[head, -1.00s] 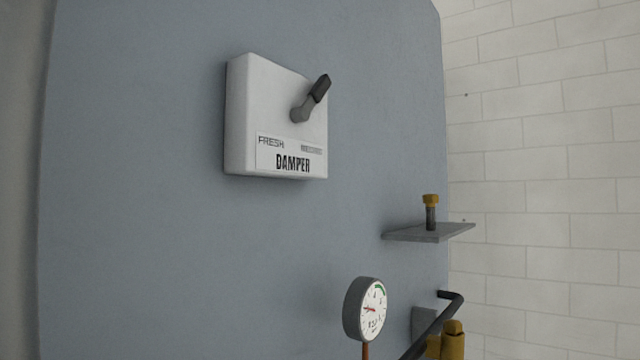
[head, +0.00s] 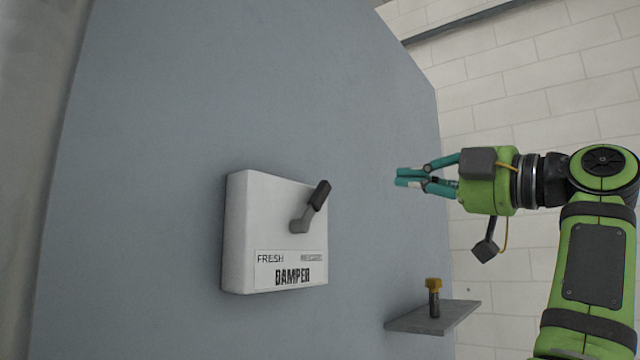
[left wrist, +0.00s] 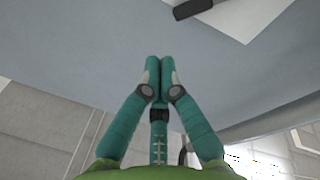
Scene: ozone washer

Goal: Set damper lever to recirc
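The white damper box (head: 245,230) is on the blue-grey panel, with "FRESH" at its lower left and a small blurred label at its lower right. Its lever (head: 318,195), a grey arm with a black grip, tilts up and to the right. In the left wrist view the box (left wrist: 245,18) and the black grip (left wrist: 193,8) show at the top edge. My left gripper (head: 398,177), green with teal fingers, is right of the lever and apart from it. Its fingertips (left wrist: 158,66) are together with nothing between them. My right gripper is not in view.
A grey shelf (head: 405,322) with a yellow-capped dark fitting (head: 433,297) sticks out below my left gripper. The panel (head: 180,100) is bare around the box. A white brick wall (head: 540,70) stands at the right.

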